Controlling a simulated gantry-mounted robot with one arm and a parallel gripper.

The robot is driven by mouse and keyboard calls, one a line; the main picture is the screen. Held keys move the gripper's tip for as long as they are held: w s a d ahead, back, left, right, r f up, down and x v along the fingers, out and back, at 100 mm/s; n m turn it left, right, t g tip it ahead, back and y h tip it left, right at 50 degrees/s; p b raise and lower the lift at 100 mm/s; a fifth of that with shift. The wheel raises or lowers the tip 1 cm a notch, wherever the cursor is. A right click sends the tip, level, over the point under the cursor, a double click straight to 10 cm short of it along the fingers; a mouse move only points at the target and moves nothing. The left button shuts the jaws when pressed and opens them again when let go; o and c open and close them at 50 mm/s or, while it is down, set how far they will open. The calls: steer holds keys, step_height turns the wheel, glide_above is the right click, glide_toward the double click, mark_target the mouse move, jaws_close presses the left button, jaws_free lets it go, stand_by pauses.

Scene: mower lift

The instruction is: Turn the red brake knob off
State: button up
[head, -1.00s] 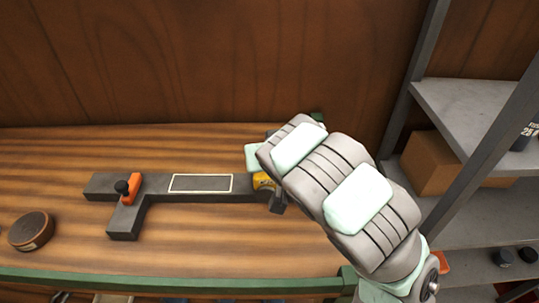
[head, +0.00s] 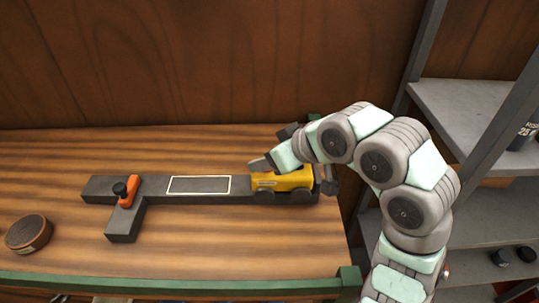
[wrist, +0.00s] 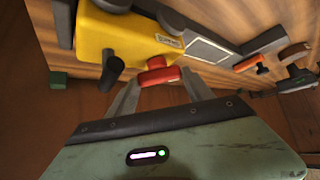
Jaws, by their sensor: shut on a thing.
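The yellow mower (head: 285,180) sits at the right end of the dark track (head: 105,187) on the wooden bench. It shows at the top left of the wrist view (wrist: 105,35). The red brake knob (wrist: 158,72) is on the mower's side in the wrist view, beside a black peg (wrist: 111,72). My gripper (wrist: 161,80) has a finger on each side of the red knob and is shut on it. In the head view my gripper (head: 268,160) is over the mower, and the red knob is hidden.
An orange lever with a black knob (head: 128,191) is on the track's left part. A white-outlined plate (head: 200,184) lies mid-track. A round brown tin (head: 29,233) stands at the left. A grey shelf unit (head: 478,115) is at the right. The front bench is clear.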

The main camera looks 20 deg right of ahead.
steer(key=shift+n+y, duration=0.3)
steer(key=shift+n, duration=0.1)
steer(key=o, duration=1.1)
steer(key=shift+v, duration=3.8)
steer(key=shift+r, duration=0.1)
